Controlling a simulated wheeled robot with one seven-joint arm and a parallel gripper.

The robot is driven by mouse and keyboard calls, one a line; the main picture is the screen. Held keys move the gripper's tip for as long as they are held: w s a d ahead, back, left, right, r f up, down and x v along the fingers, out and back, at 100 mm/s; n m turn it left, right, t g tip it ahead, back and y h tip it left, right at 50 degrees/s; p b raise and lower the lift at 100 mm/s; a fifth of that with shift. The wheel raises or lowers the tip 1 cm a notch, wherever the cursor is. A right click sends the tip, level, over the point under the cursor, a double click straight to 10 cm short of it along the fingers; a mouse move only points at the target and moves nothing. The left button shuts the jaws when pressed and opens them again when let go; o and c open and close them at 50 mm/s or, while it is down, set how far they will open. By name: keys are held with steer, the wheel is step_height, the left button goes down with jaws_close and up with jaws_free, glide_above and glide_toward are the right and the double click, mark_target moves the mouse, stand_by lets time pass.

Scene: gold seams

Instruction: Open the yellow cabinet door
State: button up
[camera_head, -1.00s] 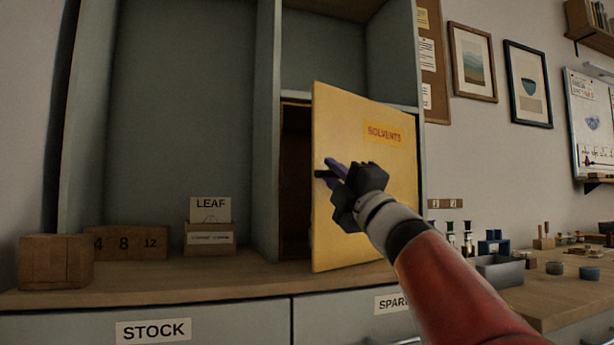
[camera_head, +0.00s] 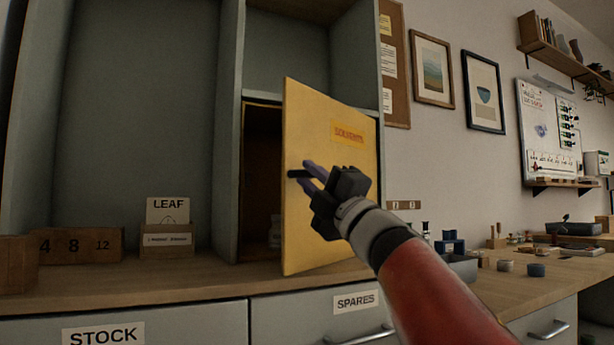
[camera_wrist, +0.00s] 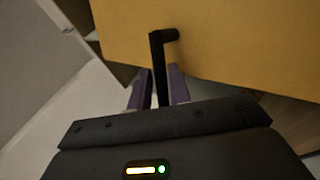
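The yellow cabinet door (camera_head: 325,215), with a SOLVENTS label, stands partly open, hinged at its right side. A dark gap with the cabinet interior (camera_head: 262,160) shows at its left. Its black handle (camera_head: 298,174) is near the door's left edge. My gripper (camera_head: 312,174) is at the handle in the head view. In the wrist view the black handle (camera_wrist: 158,62) runs between the two purple fingers, which sit close on either side of it. The gripper looks shut on the handle; the exact contact is hard to see.
A pale jar (camera_head: 275,232) stands inside the cabinet. A LEAF card box (camera_head: 167,240) and wooden number blocks (camera_head: 80,246) stand on the counter (camera_head: 190,275) at left. Drawers (camera_head: 350,325) are below. Small tools and pots lie on the bench (camera_head: 545,268) at right.

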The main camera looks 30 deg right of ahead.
steer(key=v, duration=0.6)
steer(key=shift+b, duration=0.35)
steer(key=shift+s, duration=0.1)
